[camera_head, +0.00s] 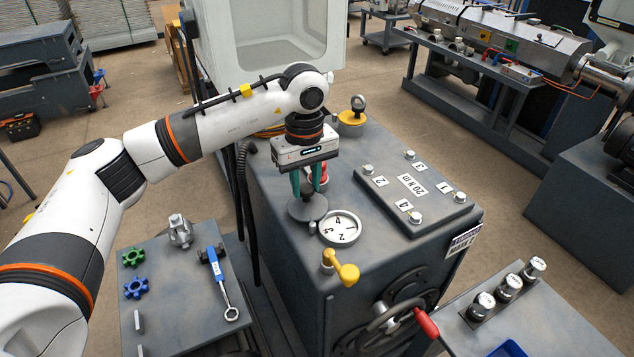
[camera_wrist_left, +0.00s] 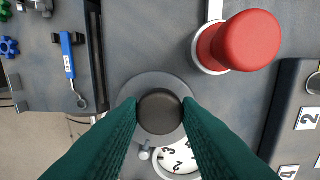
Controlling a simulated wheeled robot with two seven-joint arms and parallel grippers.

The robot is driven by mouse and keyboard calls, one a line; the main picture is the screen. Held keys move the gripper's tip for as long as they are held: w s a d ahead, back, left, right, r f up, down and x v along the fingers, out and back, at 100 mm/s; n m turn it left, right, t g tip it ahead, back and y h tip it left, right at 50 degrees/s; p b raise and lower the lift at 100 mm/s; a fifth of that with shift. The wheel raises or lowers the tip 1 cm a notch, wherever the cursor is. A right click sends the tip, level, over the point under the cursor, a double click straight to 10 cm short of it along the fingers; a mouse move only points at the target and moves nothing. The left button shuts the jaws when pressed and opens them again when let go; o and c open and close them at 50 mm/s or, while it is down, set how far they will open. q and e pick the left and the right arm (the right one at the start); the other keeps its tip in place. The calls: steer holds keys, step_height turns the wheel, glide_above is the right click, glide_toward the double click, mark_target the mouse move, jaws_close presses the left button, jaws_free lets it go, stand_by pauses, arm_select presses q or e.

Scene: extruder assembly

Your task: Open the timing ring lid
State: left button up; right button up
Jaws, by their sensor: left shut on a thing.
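My left gripper (camera_head: 309,190) comes down from above on the machine's top and is shut on the dark knob (camera_wrist_left: 160,112) of the timing ring lid. The lid (camera_head: 307,208) is a dark grey round disc, and it also shows in the wrist view (camera_wrist_left: 128,96). It sits beside the white numbered timing dial (camera_head: 340,229), to its upper left in the head view. The dial's face is largely uncovered. In the wrist view the dial (camera_wrist_left: 178,157) is partly hidden by the teal fingers and the lid. Whether the lid touches the machine's top is unclear. My right gripper is not in view.
A red button (camera_wrist_left: 245,42) stands close to the lid. A bolted plate (camera_head: 415,190) marked 20 N m lies to the right. A yellow handle (camera_head: 342,269) stands in front of the dial. A side table (camera_head: 190,300) at left holds gears and a blue-handled wrench (camera_head: 220,280).

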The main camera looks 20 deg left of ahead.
arm_select(q)
steer(key=shift+s+a, duration=0.2)
steer(key=shift+a, duration=0.05)
steer(key=o, duration=0.8)
steer(key=shift+r, duration=0.1)
steer(key=shift+c, duration=0.2)
steer(key=shift+d, duration=0.1)
steer(key=shift+w+r+p, duration=0.1)
steer(key=shift+r+p, duration=1.75)
steer(key=shift+r, duration=1.7)
